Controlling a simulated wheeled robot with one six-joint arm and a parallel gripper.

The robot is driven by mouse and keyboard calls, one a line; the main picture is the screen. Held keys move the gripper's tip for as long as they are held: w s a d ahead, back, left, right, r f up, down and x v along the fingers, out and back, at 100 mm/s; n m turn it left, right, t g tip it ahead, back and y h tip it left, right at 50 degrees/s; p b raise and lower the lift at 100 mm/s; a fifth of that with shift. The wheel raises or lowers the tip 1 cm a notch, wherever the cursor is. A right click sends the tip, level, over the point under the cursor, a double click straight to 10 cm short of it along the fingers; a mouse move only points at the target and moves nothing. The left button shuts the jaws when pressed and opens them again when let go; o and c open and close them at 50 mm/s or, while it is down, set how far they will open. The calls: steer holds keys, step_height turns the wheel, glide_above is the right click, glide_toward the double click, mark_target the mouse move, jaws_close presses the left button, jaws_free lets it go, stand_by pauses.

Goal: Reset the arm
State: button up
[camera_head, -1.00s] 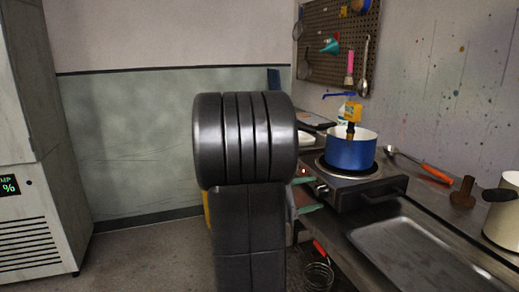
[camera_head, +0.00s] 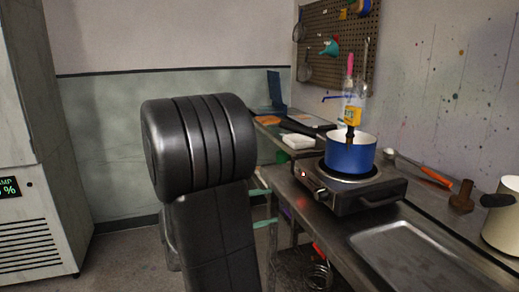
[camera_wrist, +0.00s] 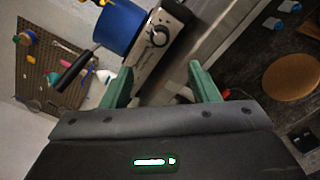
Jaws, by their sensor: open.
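My gripper (camera_wrist: 162,88) shows in the wrist view with its two green fingers apart and nothing between them. In that view the hot plate (camera_wrist: 158,38) and the blue pot (camera_wrist: 120,25) lie beyond the fingertips, apart from them. In the head view my black arm stands left of the counter, and the gripper cannot be clearly made out there.
The blue pot (camera_head: 350,155) sits on the hot plate (camera_head: 352,187) with a yellow-labelled thing in or behind it. A metal tray (camera_head: 415,258), a ladle (camera_head: 420,170) and a cream pot (camera_head: 503,215) are on the counter. A pegboard (camera_head: 336,45) hangs behind. A cabinet (camera_head: 35,150) stands left.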

mark_target(316, 195)
steer(key=b+x, duration=0.1)
steer(key=x, duration=1.2)
steer(key=shift+d, duration=0.35)
steer(key=shift+r+n+p, duration=0.2)
steer(key=shift+n+p, duration=0.1)
steer(key=shift+p, duration=0.3)
steer(key=shift+a+n+p, duration=0.15)
steer(key=shift+n+p, duration=0.15)
steer(key=shift+p, duration=0.2)
steer(key=n+p, duration=0.6)
steer(key=p, duration=0.4)
steer(key=shift+a+f, duration=0.25)
steer(key=shift+a, duration=0.15)
steer(key=shift+b+v, duration=0.3)
steer(key=shift+v, duration=0.55)
steer(key=shift+s+r, duration=0.1)
steer(key=shift+s, duration=0.05)
